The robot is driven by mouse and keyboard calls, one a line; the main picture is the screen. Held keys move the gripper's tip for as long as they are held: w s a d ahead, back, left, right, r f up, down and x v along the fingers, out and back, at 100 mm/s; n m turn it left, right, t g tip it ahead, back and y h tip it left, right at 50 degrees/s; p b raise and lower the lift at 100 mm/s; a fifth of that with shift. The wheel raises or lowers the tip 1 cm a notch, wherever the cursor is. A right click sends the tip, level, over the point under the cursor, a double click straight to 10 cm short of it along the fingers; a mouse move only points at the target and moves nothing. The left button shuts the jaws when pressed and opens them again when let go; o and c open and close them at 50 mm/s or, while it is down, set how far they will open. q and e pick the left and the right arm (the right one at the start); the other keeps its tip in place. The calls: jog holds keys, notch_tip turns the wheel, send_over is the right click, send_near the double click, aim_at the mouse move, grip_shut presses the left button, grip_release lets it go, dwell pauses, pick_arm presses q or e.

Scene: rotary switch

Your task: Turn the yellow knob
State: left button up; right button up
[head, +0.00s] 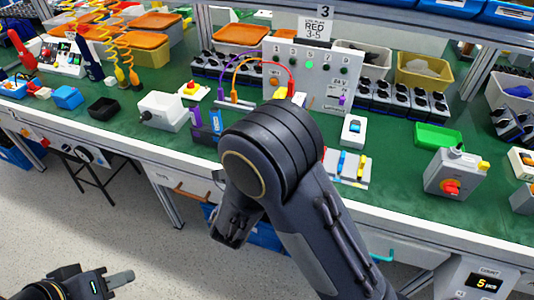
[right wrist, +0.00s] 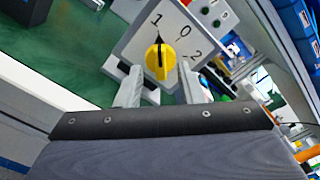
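The yellow knob (right wrist: 160,58) sits on the pale face of a switch box (right wrist: 128,48), marked 1, 0 and 2, in the right wrist view. Its raised ridge runs nearly upright in the picture, with its upper end toward the 1. My right gripper (right wrist: 162,78) is open, with one finger to each side of the knob and nothing held. I cannot tell whether the fingers touch it. In the head view I do not make out the yellow knob; my right arm covers the middle. My left gripper (head: 119,279) is at the bottom left, away from the bench.
The green bench (head: 120,132) holds a panel with coloured cables (head: 312,72), a white box (head: 163,110), a black tray (head: 103,107), a green tray (head: 438,136) and a grey box with a red knob (head: 451,188).

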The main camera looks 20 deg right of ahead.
jog(key=v, duration=0.5)
dwell(0.4)
jog(key=s+d+r+m+g+h+p, duration=0.1)
jog(key=s+d+m+g, duration=0.2)
jog(key=d+m+g, duration=0.25)
jog(key=s+d+r+m+g+p, duration=0.2)
jog(key=s+d+m+g, duration=0.15)
jog(key=d+m, duration=0.3)
jog(key=s+d+m+g+y+p, duration=0.2)
jog(key=s+d+m+g+y, duration=0.35)
jog(key=s+m, duration=0.5)
jog(key=s+a+r+m+t+y+p, duration=0.1)
jog(key=s+a+r+m+t+y, duration=0.1)
jog(key=m, duration=0.7)
jog(key=s+a+r+m+t+y+p, duration=0.2)
jog(key=a+r+m+t+y, duration=0.1)
jog(key=r+m+y, duration=0.4)
jog(key=shift+a+r+m+p, duration=0.3)
jog(key=shift+a+r+m, duration=0.55)
